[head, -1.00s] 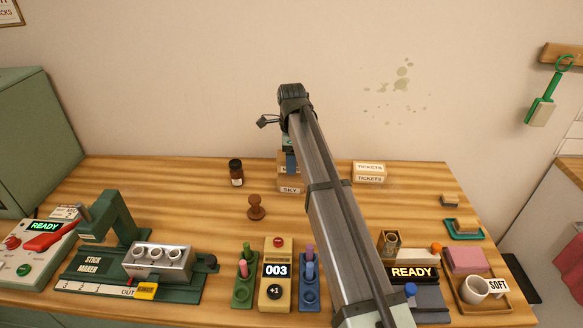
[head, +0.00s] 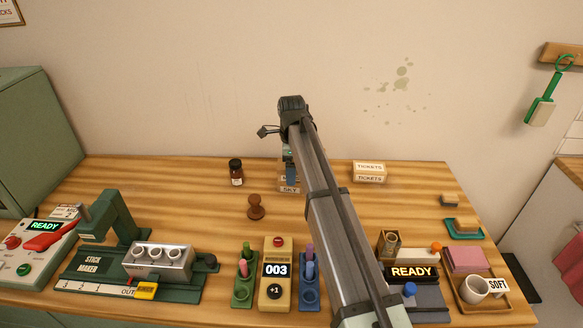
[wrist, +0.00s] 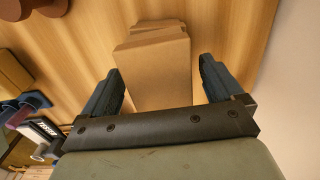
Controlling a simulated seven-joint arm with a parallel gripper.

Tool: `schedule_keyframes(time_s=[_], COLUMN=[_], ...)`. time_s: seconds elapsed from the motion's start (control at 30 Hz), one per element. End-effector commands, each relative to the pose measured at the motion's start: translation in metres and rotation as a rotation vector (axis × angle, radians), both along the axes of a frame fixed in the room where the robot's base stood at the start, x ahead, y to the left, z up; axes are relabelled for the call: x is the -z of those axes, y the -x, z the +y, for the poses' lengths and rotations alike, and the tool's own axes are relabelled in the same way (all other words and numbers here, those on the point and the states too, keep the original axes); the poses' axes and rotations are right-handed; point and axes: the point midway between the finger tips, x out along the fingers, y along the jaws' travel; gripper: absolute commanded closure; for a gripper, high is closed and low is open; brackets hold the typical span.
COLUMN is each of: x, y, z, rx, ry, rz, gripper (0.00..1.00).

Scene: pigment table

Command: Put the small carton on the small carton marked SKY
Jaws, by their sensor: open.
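The small carton marked SKY (head: 290,189) stands at the back of the table, mostly hidden behind my arm. Another small carton (head: 283,178) shows just above it, apparently resting on it; the contact is hidden. In the wrist view, a brown carton (wrist: 155,72) lies between the two fingers of my gripper (wrist: 160,85), with the edges of another carton slightly offset beyond it. The fingers are apart, with gaps visible on both sides of the carton. In the head view, my gripper (head: 290,172) is at the stack.
Two stacked TICKETS cartons (head: 369,172) stand to the right. A dark jar (head: 236,172) and a brown stamp (head: 256,207) are to the left. A counter (head: 276,272) and peg holders stand in front.

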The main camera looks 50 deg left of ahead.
Motion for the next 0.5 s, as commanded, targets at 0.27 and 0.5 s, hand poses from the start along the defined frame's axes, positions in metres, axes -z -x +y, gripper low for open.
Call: schedule_keyframes(time_s=[0.27,0.5], x=[-0.002,-0.032], y=[0.000,-0.001], z=[0.000,0.001], rx=[0.000,0.000], ry=[0.000,-0.001], rz=[0.000,-0.001], gripper=[0.06,0.06])
